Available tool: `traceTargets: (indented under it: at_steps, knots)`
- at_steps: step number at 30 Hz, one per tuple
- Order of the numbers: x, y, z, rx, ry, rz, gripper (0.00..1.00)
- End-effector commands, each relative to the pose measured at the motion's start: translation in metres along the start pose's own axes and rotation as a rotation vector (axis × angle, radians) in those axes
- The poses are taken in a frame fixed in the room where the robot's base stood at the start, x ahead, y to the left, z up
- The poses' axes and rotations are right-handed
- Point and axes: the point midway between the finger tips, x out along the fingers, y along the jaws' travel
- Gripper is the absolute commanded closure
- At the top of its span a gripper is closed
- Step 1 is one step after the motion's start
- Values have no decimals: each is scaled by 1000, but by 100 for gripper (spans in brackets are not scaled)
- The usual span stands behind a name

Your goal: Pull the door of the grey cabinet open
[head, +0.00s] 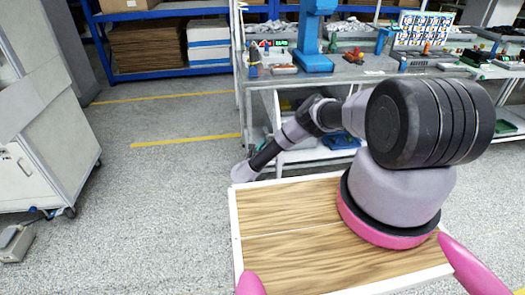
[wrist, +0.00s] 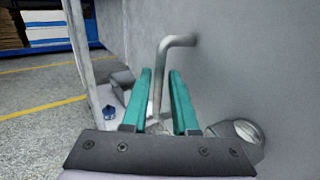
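The grey cabinet (wrist: 255,70) fills the right side of the wrist view as a flat grey face. A bent metal bar handle (wrist: 176,42) stands out from it and runs down between the two teal fingers of my gripper (wrist: 162,85). The fingers are apart, one on each side of the bar, with thin gaps visible, so I see no firm grip. The lower end of the handle is partly hidden by my gripper. In the head view my arm reaches out toward the workbench; the gripper's fingers and the cabinet handle cannot be made out there.
A workbench (head: 345,75) with tools and a blue press (head: 313,40) stands ahead. A blue shelf (head: 165,70) with boxes is behind. A pale wheeled cabinet (head: 35,130) stands at left. Speckled floor (head: 160,200) between is clear. A silvery round part (wrist: 240,132) lies beside the right finger.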

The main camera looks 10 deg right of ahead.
Motion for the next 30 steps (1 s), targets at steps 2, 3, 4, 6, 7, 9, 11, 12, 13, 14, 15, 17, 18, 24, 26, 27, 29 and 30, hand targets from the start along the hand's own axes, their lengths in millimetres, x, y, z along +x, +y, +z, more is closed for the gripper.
traceTargets:
  at_steps: [2, 3, 4, 6, 7, 9, 11, 12, 13, 14, 15, 17, 18, 24, 26, 27, 29, 30]
  knots:
    - [-17, 2, 0, -1, 1, 6, 73]
    - [-25, 2, 0, -1, 1, 7, 73]
    - [-32, 3, 0, 0, 1, 8, 73]
    - [-46, 2, 0, -1, 0, 7, 73]
    - [-52, 3, 1, -1, 0, 8, 73]
    - [-65, 2, 0, 0, 0, 6, 73]
    - [-74, 2, 0, -1, 0, 6, 73]
    - [-80, 2, 0, -1, 0, 5, 73]
    - [-83, 2, 1, 0, -1, 4, 73]
    - [-85, 2, 1, 0, -1, 4, 73]
    - [-88, 2, 1, 0, -2, 3, 73]
    - [-91, 1, 1, 0, -2, 3, 73]
    - [-92, 1, 1, 0, -1, 1, 73]
    - [-93, 0, 0, 0, -1, 0, 73]
    - [-93, 0, 0, 0, -1, 0, 73]
    - [-93, 0, 0, 0, -1, 0, 73]
    - [-93, 0, 0, 0, -1, 0, 73]
    - [-93, 0, 0, 0, -1, 0, 73]
